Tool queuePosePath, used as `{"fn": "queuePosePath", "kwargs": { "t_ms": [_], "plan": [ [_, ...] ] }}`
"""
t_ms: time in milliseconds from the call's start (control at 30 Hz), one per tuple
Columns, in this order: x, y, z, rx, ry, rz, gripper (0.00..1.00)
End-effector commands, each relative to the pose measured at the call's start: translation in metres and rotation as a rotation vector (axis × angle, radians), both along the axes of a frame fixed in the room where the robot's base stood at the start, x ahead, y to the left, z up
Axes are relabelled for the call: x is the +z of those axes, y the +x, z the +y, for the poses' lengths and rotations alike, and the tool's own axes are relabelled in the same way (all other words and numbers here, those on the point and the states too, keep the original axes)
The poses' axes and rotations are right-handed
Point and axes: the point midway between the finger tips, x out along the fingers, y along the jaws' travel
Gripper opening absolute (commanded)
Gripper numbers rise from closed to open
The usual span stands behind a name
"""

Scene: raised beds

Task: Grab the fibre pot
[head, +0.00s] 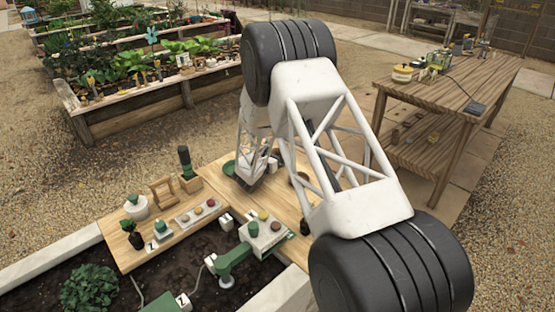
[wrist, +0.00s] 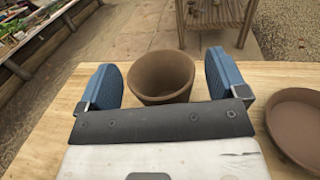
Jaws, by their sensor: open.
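The fibre pot (wrist: 160,82) is a round brown pot with an open top. In the wrist view it stands upright on the light wooden board (wrist: 52,128). My gripper (wrist: 160,66) is open, with one blue-padded finger to the left of the pot and one to the right. A gap shows on each side, and nothing is held. In the head view my arm covers much of this area, and I cannot make out the pot there.
A shallow brown saucer (wrist: 300,122) lies on the board to the right of the gripper. In the head view, a grey box with coloured knobs (head: 262,232), a white-and-green pot (head: 135,207) and a small wooden frame (head: 163,191) stand left of my arm. A slatted table (head: 450,85) stands behind.

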Motion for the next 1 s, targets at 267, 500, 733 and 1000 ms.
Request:
{"fn": "queuePosePath", "kwargs": {
  "t_ms": [267,500,733,1000],
  "plan": [
    [-0.0009,0.0050,-0.0041,0.000,0.000,0.001,0.91],
    [-0.0009,0.0048,-0.0040,0.000,0.000,0.001,0.91],
    [-0.0009,0.0047,-0.0039,0.000,0.000,0.001,0.79],
    [-0.0009,0.0047,-0.0039,0.000,0.000,0.001,0.41]
  ]
}}
